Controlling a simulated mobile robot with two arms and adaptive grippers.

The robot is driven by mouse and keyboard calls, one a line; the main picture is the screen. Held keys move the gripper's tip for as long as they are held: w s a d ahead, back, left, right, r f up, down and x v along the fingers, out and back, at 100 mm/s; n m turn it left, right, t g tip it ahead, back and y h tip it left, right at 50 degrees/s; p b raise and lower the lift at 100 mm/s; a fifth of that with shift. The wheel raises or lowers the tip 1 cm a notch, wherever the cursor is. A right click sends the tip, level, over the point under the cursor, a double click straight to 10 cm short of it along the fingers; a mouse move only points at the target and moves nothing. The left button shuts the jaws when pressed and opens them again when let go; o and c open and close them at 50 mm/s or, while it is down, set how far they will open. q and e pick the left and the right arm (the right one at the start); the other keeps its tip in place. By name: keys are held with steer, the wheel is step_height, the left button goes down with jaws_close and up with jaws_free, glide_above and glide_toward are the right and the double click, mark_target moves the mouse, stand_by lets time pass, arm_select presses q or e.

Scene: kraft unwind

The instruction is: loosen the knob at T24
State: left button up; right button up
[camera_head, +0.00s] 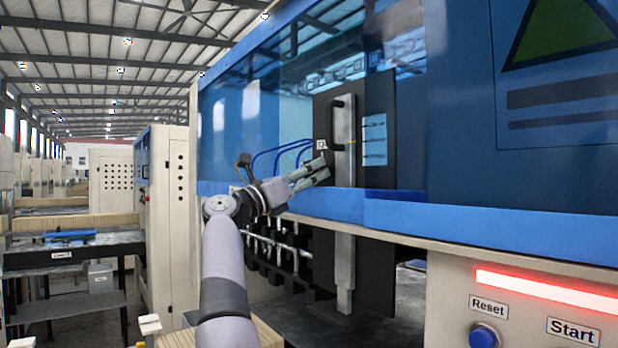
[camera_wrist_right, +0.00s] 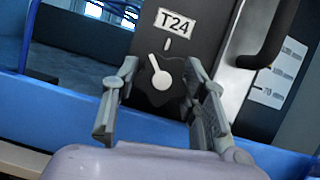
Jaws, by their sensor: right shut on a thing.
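The T24 label (camera_wrist_right: 175,22) is on a black panel in the right wrist view. Below it is a dark knob (camera_wrist_right: 161,81) with a white pointer. The pointer tilts up and to the left, off the short light mark (camera_wrist_right: 167,45) above it. My right gripper (camera_wrist_right: 161,68) has a finger on each side of the knob and is shut on it. In the head view my right gripper (camera_head: 323,164) reaches the black panel (camera_head: 322,112) beside the upright metal bar; the knob is hidden there. My left gripper is not in view.
A black handle (camera_wrist_right: 265,50) sticks out to the right of the knob, near the metal bar (camera_head: 345,270). A blue rail (camera_head: 400,210) runs below my right gripper. Blue hoses (camera_head: 265,158) hang behind it. Reset (camera_head: 485,335) and Start controls are at lower right.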

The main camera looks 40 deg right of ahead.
steer(key=shift+r+n+t+b, duration=0.1)
steer(key=shift+n+t+b, duration=0.2)
steer(key=shift+n+t, duration=0.55)
steer(key=shift+n+t+b, duration=0.3)
steer(key=shift+n+t, duration=0.05)
steer(key=shift+n, duration=1)
steer(key=o, duration=1.2)
steer(key=shift+a, duration=0.1)
steer(key=v, duration=1.2)
